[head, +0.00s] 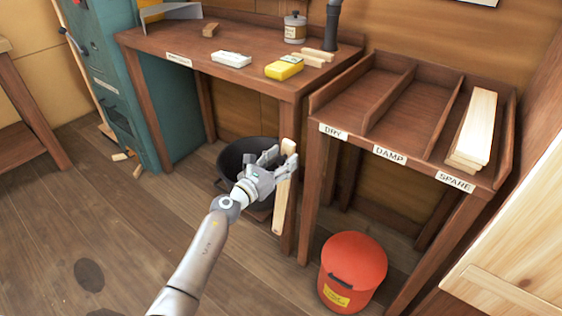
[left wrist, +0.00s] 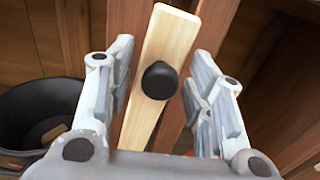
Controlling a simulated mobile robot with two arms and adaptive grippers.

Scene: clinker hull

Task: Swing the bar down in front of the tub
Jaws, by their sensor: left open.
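The pale wooden bar (head: 281,214) stands nearly upright along the front right leg of the workbench. In the left wrist view the bar (left wrist: 170,38) carries a round black knob (left wrist: 160,80). The black tub (head: 232,158) sits under the bench, left of the bar; it also shows at the left of the left wrist view (left wrist: 62,92). My left gripper (head: 279,163) is open in front of the bar.
A sorting rack (head: 390,100) labelled DRY, DAMP and SPARE stands right, above a red bucket (head: 352,268). The floor front left is mostly clear.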

